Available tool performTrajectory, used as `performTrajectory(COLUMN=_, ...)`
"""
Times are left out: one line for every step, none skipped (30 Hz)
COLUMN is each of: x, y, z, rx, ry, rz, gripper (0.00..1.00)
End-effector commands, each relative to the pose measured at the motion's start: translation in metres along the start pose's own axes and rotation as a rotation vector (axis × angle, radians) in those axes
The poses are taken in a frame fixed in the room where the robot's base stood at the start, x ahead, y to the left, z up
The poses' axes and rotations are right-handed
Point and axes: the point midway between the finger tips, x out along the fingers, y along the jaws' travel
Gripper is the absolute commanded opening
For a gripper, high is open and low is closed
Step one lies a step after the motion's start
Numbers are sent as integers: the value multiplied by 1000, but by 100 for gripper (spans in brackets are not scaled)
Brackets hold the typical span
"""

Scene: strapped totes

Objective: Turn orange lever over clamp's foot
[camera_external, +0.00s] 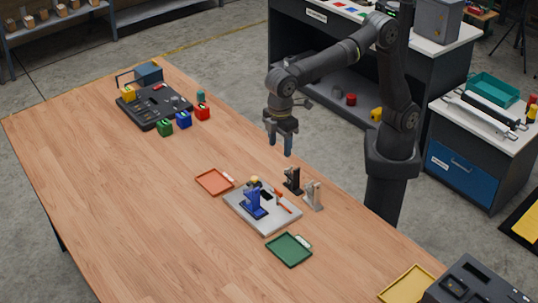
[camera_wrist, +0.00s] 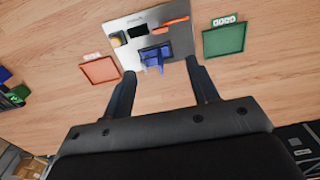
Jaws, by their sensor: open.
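A grey plate (camera_external: 269,224) lies on the table and also shows in the wrist view (camera_wrist: 182,47). A blue clamp (camera_external: 253,204) stands on it; in the wrist view the clamp (camera_wrist: 153,54) is near the plate's edge closest to my fingers. An orange lever (camera_external: 283,202) lies along the plate, apart from the clamp; it also shows in the wrist view (camera_wrist: 171,21). I cannot make out whether the lever overlaps the clamp's foot. My gripper (camera_external: 281,150) is open and empty, pointing down above the table, behind the plate. Its fingers (camera_wrist: 163,86) are spread in the wrist view.
A red-orange tray (camera_external: 199,181) and a green tray (camera_external: 289,262) flank the plate. A black upright fixture (camera_external: 292,181) and a grey one (camera_external: 313,195) stand close behind it. Coloured blocks (camera_external: 183,119) sit farther left. The table's near-left area is clear.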

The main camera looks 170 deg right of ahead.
Motion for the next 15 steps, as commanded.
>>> performTrajectory(x=0, y=0, z=0, rx=-1, ry=0, rz=0, gripper=55)
performTrajectory(x=1, y=0, z=0, rx=-1, ry=0, rz=0, gripper=55)
performTrajectory(x=3, y=0, z=0, rx=-1, ry=-1, rz=0, gripper=55)
performTrajectory(x=5, y=0, z=0, rx=-1, ry=-1, rz=0, gripper=55)
performTrajectory(x=8, y=0, z=0, rx=-1, ry=-2, rz=0, gripper=55)
performTrajectory(x=12, y=0, z=0, rx=-1, ry=-2, rz=0, gripper=55)
performTrajectory(x=16, y=0, z=0, rx=-1, ry=-2, rz=0, gripper=55)
performTrajectory(x=21, y=0, z=0, rx=-1, ry=-4, rz=0, gripper=55)
performTrajectory(x=29, y=0, z=1, rx=-1, ry=-4, rz=0, gripper=55)
performTrajectory(x=34, y=0, z=1, rx=-1, ry=-4, rz=0, gripper=55)
performTrajectory(x=41, y=0, z=1, rx=-1, ry=-5, rz=0, gripper=55)
performTrajectory(x=50, y=0, z=1, rx=-1, ry=-4, rz=0, gripper=55)
performTrajectory(x=56, y=0, z=1, rx=-1, ry=-4, rz=0, gripper=55)
performTrajectory(x=63, y=0, z=1, rx=-1, ry=-5, rz=0, gripper=55)
performTrajectory(x=72, y=0, z=1, rx=-1, ry=-4, rz=0, gripper=55)
